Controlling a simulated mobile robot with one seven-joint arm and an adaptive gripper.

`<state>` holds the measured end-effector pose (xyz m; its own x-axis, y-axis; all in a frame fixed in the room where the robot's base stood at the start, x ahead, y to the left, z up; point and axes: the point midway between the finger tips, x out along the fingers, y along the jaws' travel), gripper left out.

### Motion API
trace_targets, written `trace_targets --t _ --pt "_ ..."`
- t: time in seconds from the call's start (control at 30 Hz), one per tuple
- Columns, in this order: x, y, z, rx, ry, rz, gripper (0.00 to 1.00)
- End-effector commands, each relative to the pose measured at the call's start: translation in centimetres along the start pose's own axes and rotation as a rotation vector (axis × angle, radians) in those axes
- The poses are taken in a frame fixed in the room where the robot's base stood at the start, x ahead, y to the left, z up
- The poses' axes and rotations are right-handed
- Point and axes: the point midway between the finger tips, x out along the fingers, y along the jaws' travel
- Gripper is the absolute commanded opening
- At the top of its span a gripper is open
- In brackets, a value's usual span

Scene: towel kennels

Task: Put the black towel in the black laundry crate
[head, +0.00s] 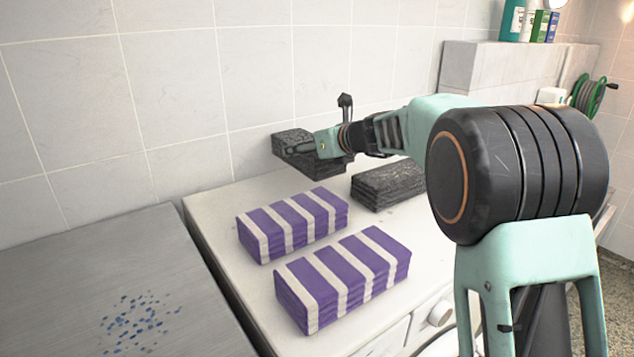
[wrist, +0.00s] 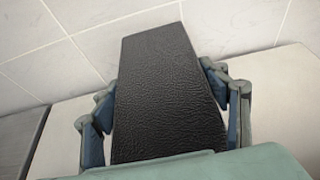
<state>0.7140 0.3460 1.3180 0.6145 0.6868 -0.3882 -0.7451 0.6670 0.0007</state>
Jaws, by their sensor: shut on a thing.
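A folded black towel (head: 291,137) is at the back left of the white worktop in the head view, by the tiled wall. My gripper (head: 303,150) is shut on it, with the fingers on its two long sides. In the wrist view the towel (wrist: 165,85) fills the space between the fingers and points away toward the wall. I cannot tell whether its underside is clear of the worktop. A second folded black towel (head: 388,186) lies on the worktop to the right, partly behind my arm. No black laundry crate shows in either view.
Two purple and white striped towels (head: 292,225) (head: 343,277) lie on the white worktop (head: 222,218) in front of the black ones. A grey metal surface (head: 90,260) with blue specks adjoins at the left. A tiled ledge (head: 500,65) with bottles (head: 512,20) stands at the back right.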

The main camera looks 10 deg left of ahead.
Motion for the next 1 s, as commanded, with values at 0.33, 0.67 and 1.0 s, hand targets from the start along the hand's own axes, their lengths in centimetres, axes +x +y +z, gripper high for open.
trace_targets --t 0.33,0.67,1.0 --pt "1.8 0.0 -4.2 0.001 0.001 0.000 0.39" --pt "2.3 0.0 -5.4 -0.001 -0.002 -0.001 0.39" --pt "2.4 0.0 -5.6 -0.001 0.000 -0.001 0.86"
